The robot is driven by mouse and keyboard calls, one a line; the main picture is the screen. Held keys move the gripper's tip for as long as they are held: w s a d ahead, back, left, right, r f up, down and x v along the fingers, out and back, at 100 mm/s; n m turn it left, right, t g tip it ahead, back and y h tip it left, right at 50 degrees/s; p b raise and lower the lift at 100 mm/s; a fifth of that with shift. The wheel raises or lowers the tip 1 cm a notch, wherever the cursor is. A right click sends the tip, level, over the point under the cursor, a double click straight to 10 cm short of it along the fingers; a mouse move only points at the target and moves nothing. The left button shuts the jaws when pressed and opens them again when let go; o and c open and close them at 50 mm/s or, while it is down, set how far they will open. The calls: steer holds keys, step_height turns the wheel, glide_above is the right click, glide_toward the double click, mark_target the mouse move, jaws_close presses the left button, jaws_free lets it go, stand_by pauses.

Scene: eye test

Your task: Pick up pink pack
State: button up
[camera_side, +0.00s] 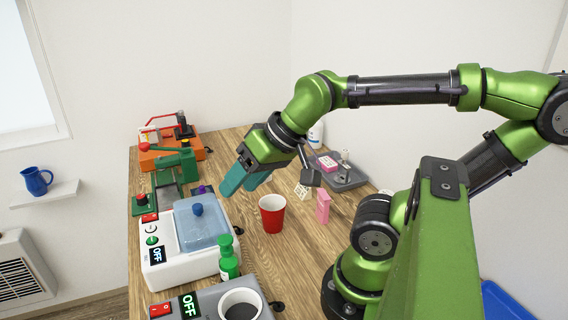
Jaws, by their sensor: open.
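A pink pack (323,207) stands upright on the wooden table, right of the red cup. A second, flatter pink item (327,162) with a pale top lies on the grey tray farther back; I cannot tell which one the task names. My gripper (240,187) has teal fingers and is open, with nothing visible between them. It hangs above the table, left of both pink items and apart from them, near the blue-lidded white machine.
A red cup (272,214) stands between my gripper and the upright pink pack. A white dice-like cube (301,191) lies near it. The grey tray (350,184) holds small items. A green bottle (228,258), a white machine (170,268) and green and orange devices line the left side.

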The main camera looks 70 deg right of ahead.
steer(key=m+g+h, duration=0.2)
steer(key=m+g, duration=0.5)
glide_toward(322, 194)
step_height(322, 194, down, 9)
steer(key=shift+w+r, duration=0.1)
steer(key=f, duration=0.5)
steer(key=shift+s+d+f, duration=0.1)
steer(key=shift+s+d, duration=0.1)
